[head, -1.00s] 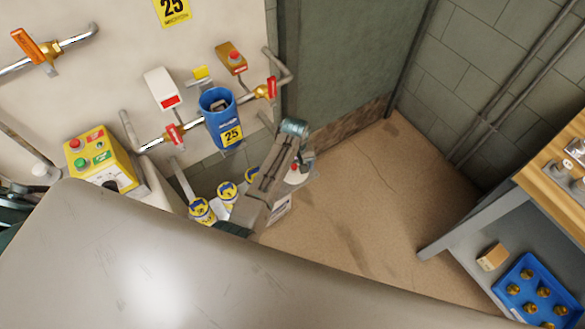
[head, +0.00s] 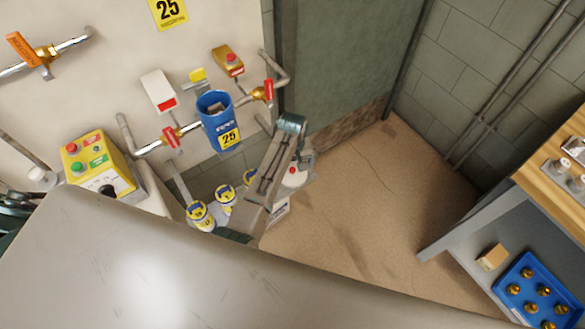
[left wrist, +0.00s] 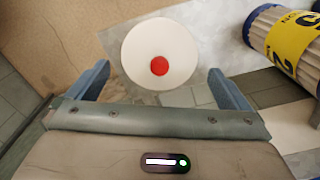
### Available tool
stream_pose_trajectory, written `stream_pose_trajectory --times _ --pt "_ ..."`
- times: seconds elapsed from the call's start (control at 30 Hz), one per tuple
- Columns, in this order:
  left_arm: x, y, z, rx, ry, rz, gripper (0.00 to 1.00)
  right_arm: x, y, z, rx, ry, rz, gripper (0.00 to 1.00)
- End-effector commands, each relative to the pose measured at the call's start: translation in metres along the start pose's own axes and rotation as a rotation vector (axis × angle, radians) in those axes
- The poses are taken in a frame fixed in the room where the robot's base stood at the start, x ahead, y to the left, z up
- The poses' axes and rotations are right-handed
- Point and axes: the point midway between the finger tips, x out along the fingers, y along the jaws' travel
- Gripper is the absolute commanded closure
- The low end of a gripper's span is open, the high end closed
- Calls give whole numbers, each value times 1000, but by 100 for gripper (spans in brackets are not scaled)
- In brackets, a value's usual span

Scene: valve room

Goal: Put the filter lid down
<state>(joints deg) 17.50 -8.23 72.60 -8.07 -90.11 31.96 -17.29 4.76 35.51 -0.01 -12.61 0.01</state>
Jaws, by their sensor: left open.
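The filter lid is a round white disc with a red knob in its middle. It lies flat on a pale grey surface in the left wrist view (left wrist: 138,48) and shows as a small white patch beside my left arm in the head view (head: 293,173). My left gripper (left wrist: 158,70) is open, its two blue-grey fingers apart on either side of the lid's near edge, not closed on it. In the head view my arm hides most of that gripper. The blue filter housing (head: 220,126), labelled 25, is open at the top on the wall pipe. My right gripper is not in view.
Several yellow-labelled filter cartridges (head: 201,216) stand left of my arm; one (left wrist: 290,40) is close right of the gripper in the left wrist view. A yellow button box (head: 97,165) and red-handled valves (head: 170,138) are nearby. Floor (head: 350,215) to the right is clear, before a workbench.

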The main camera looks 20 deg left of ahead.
Motion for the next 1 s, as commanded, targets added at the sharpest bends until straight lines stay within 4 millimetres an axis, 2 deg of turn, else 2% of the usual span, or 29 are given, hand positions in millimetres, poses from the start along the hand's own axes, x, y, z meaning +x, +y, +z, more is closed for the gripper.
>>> stream_pose_trajectory --times 0.2,0.4,0.6,1.0 --pt "-49 1 -1 -1 3 2 0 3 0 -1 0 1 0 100" --pt "-80 1 -1 0 2 2 0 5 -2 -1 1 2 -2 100" --pt "-91 0 0 0 0 0 0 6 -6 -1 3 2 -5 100" --pt "-91 0 0 0 0 0 0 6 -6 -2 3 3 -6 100"
